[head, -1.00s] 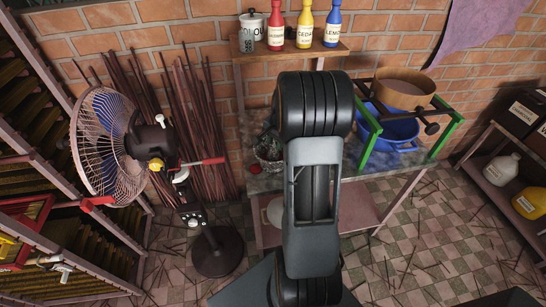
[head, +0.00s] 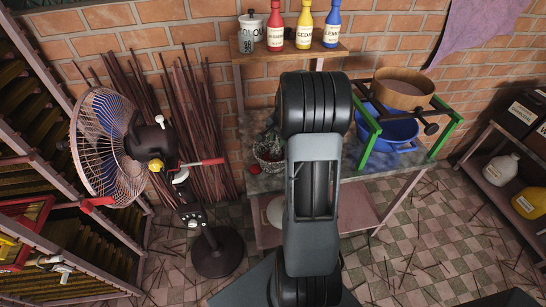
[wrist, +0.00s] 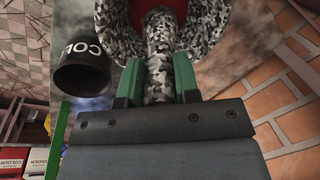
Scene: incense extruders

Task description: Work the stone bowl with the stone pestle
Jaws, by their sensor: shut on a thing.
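The stone bowl (head: 268,152) stands on the worktable, left of my arm in the head view. Its speckled grey wall (wrist: 212,28) and red contents (wrist: 168,8) show at the top of the wrist view. The stone pestle (wrist: 158,48) has the same speckled pattern. My gripper (wrist: 157,78) has its green fingers shut on the pestle from both sides. The pestle reaches from the fingers over the bowl's opening; I cannot tell whether its far end touches the red contents. In the head view my arm hides part of this area.
A black container (wrist: 82,68) stands close to the bowl in the wrist view. A shelf (head: 290,50) holds bottles above the worktable (head: 350,160). A sieve (head: 402,90) on a green frame and a blue basin (head: 395,133) are right of my arm. A fan (head: 110,145) stands left.

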